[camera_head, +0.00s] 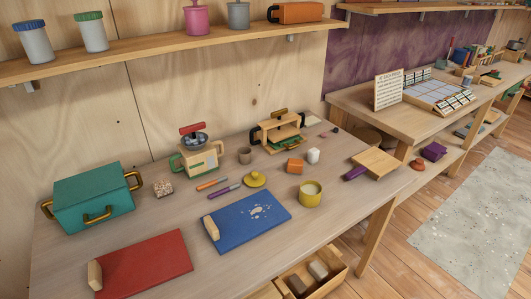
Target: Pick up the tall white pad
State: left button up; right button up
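No object is plainly marked as the tall white pad. A small white block (313,156) stands on the table beside an orange block (295,165). A pale cream upright piece (95,275) stands at the left end of the red board (150,263), and a similar cream piece (211,229) stands at the left end of the blue board (245,222). A pale block (318,270) and a darker block (297,284) lie in the open wooden drawer below the table front. Neither of my grippers shows in the head view.
A teal box (93,198) with brass handles, a toy mixer (195,148), a small wooden oven (280,130), a yellow cup (311,193) and a wooden board (376,162) with a purple handle crowd the table (75,255). A shelf (160,45) runs above.

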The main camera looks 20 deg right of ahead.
aim_at(313, 154)
jog(key=l+u, duration=0.85)
jog(key=k+l+u, duration=0.1)
jog(key=l+u, duration=0.15)
jog(key=l, duration=0.15)
jog(key=k+l+u, duration=0.35)
jog(key=l, duration=0.25)
jog(key=k+l+u, duration=0.1)
jog(key=l, duration=0.2)
jog(key=k+l, duration=0.15)
jog(key=l, duration=0.15)
jog(key=k+l, duration=0.2)
jog(key=l, duration=0.25)
jog(key=k+l+u, duration=0.15)
jog(key=l, duration=0.25)
jog(key=k, duration=0.1)
